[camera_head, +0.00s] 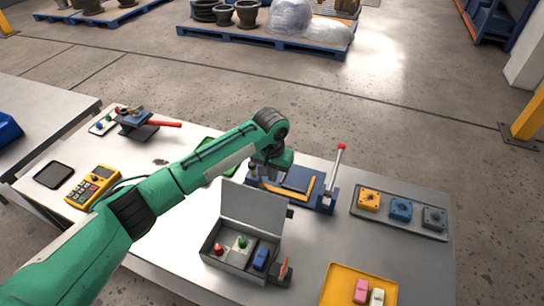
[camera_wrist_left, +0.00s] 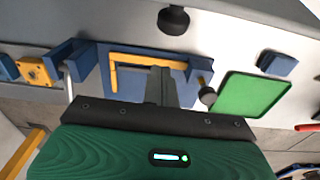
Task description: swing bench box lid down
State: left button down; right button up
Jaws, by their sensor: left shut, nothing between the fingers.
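The grey bench box (camera_head: 212,252) stands on the white workbench with its lid (camera_head: 253,207) raised, standing up along the box's far side. Inside it are a red button, a green button and a blue piece. My left arm reaches across from the left. My left gripper (camera_head: 268,178) is shut and empty, just beyond the lid's upper edge; I cannot tell whether it touches the lid. In the left wrist view the shut fingers (camera_wrist_left: 160,85) point over the blue fixture. My right gripper is not in view.
The blue fixture (camera_head: 322,200) with a yellow bar and upright red-tipped lever stands behind the lid. A tray (camera_head: 398,220) of colored blocks lies right, a yellow tray (camera_head: 340,284) in front. A yellow meter (camera_head: 93,187) lies left.

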aim_at(257, 206)
pick_arm(q)
jog(key=shift+s+a+r+p, duration=0.25)
jog(key=shift+s+p, duration=0.1)
jog(key=shift+s, duration=0.25)
jog(key=shift+s+a+r+p, duration=0.1)
jog(key=shift+s+a+p, duration=0.25)
jog(key=shift+s, duration=0.3)
jog(key=shift+s+a+r+p, duration=0.2)
jog(key=shift+s+p, duration=0.2)
jog(key=shift+s, duration=0.2)
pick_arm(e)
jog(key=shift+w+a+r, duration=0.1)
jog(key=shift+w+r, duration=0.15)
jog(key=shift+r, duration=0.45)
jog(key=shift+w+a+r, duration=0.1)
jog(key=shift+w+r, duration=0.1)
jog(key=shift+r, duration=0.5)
